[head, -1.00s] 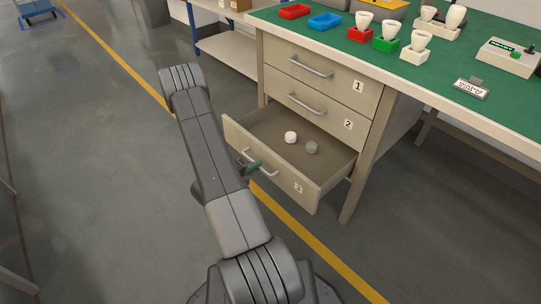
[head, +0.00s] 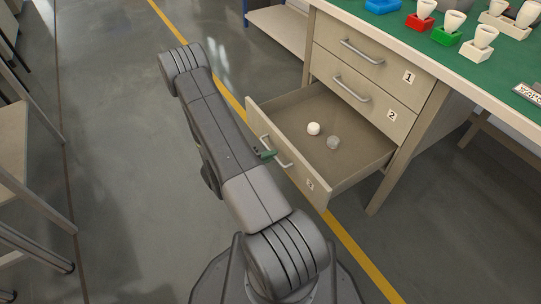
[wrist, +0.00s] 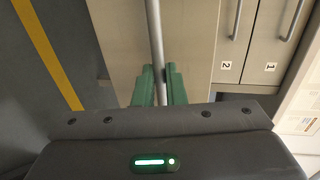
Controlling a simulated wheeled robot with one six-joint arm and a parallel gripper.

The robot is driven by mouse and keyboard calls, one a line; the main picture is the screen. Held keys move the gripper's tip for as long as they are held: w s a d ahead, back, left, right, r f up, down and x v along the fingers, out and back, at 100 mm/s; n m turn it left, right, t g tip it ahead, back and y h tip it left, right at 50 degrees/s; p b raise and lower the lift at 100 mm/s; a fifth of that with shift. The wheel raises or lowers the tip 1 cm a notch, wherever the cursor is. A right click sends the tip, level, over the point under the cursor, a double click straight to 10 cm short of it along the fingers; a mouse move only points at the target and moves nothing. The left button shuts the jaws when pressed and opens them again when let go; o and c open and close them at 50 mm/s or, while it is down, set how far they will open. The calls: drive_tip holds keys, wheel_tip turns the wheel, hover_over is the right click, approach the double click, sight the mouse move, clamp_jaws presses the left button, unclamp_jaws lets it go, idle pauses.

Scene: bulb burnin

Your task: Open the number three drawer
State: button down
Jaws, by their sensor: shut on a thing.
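The number three drawer (head: 312,186) is the bottom one of the bench's drawer stack and stands pulled well out. Its inside shows a white round item (head: 313,128) and a grey round item (head: 333,142). Its bar handle (head: 279,153) is on the front panel, and the handle (wrist: 154,35) also runs down the middle of the wrist view. My gripper (wrist: 160,84) has green fingers on either side of that bar, shut on it. In the head view my gripper (head: 266,154) shows only as a green tip at the handle, mostly hidden by my arm.
Drawers one (head: 365,62) and two (head: 352,93) above are shut. Wooden furniture (head: 20,165) stands at the left. Open floor lies between.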

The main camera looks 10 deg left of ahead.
drive_tip(key=c, duration=1.5)
unclamp_jaws()
drive_tip(key=shift+a, duration=0.1)
drive_tip(key=p+v, duration=0.3)
drive_tip(key=v, duration=1)
drive_tip(key=shift+s+a, duration=0.15)
drive_tip(key=shift+a, duration=0.1)
drive_tip(key=b+x, duration=0.3)
drive_tip(key=x, duration=1)
drive_tip(key=shift+w+d, duration=0.2)
drive_tip(key=shift+d, duration=0.15)
drive_tip(key=shift+r, duration=0.1)
